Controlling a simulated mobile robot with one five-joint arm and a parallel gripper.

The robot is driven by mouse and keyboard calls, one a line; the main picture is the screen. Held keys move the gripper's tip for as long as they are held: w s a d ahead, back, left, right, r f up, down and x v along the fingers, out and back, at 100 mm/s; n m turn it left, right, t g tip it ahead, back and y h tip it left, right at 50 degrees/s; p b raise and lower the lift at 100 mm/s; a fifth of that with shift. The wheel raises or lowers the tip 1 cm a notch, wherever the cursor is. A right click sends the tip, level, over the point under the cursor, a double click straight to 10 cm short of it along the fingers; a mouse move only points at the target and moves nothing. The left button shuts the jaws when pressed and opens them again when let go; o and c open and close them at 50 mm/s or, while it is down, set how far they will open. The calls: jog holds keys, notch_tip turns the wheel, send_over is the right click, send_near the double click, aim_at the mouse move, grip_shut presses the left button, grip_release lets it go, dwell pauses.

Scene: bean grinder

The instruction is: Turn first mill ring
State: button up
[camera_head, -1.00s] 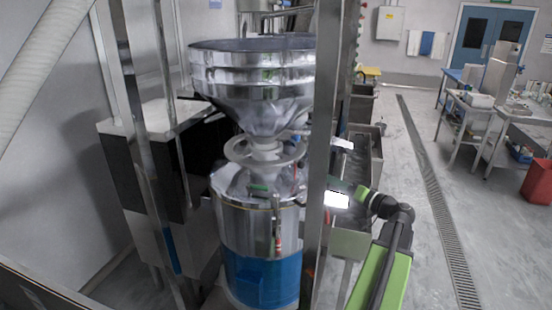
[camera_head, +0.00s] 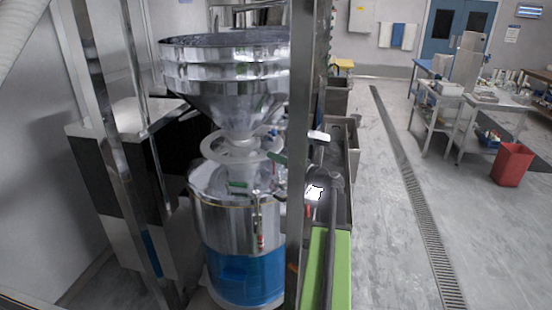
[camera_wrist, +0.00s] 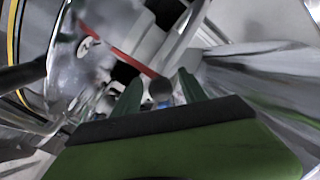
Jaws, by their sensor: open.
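The mill is a polished steel body (camera_head: 222,215) with a blue base, under a wide funnel hopper (camera_head: 225,75). A pale flat ring (camera_head: 212,148) sits around the neck below the funnel. My gripper's green tip (camera_head: 277,160) shows at the ring's right edge in the head view, partly hidden by a steel post. I cannot tell if it touches the ring. In the wrist view my gripper (camera_wrist: 160,90) is open, with two green fingers apart. A small dark round knob (camera_wrist: 160,88) appears between them, in front of shiny metal. A red rod (camera_wrist: 118,50) lies beyond.
An upright steel post (camera_head: 298,150) stands between the head camera and my arm. Another post (camera_head: 100,130) is at the left. Steel bins (camera_head: 340,140) stand behind on the right. The floor beyond, with a drain grate (camera_head: 410,190), is open.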

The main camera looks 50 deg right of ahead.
jog(key=shift+w, duration=0.75)
grip_shut()
